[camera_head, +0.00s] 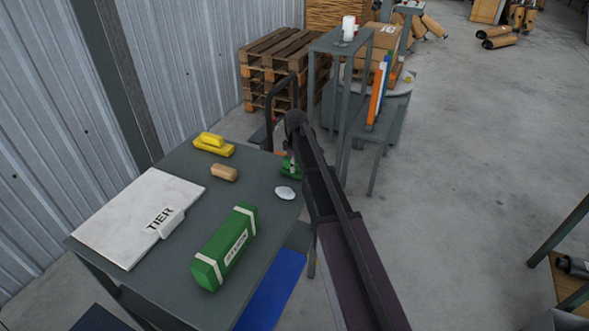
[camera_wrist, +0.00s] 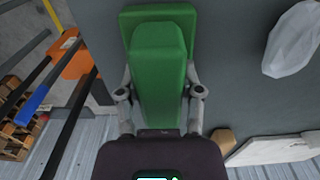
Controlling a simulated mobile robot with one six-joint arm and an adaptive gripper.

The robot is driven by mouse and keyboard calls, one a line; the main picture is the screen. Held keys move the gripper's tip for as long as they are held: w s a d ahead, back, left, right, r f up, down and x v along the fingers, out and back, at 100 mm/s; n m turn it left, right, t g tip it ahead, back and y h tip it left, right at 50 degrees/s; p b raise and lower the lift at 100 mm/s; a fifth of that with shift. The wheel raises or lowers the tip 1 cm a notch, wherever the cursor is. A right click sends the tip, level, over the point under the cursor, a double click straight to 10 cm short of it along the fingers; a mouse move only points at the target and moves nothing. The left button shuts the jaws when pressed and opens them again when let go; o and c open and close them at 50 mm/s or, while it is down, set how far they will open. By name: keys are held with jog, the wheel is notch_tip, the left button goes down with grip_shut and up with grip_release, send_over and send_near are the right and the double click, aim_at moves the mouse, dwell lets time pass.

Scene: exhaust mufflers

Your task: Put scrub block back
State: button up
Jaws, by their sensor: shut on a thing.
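A green scrub block (camera_wrist: 160,75) with a raised grip on a wider base fills the middle of the wrist view. My gripper (camera_wrist: 160,95) is shut on it, with one finger on each side of the grip. In the head view the green block (camera_head: 290,170) shows at the far right edge of the grey table (camera_head: 262,232), partly hidden by my arm. I cannot tell whether it touches the tabletop. A yellow block of like shape (camera_head: 213,144) lies at the table's far left corner.
A tan block (camera_head: 224,172) and a white oval thing (camera_head: 285,192) lie near the green block. A white board (camera_head: 130,215) marked TIER and a long green box (camera_head: 226,247) take up the table's front. A grey shelf stand (camera_head: 345,45) and pallets (camera_head: 272,62) stand behind.

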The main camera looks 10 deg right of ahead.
jog(key=shift+f, duration=0.1)
dwell(0.3)
jog(key=o, duration=1)
notch_tip(320, 180, up, 12)
jog(key=p, duration=1.2)
dwell(0.5)
jog(key=s+m, duration=1)
jog(key=s, duration=1.9)
jog(key=shift+a+m, duration=0.25)
jog(key=shift+m, duration=0.15)
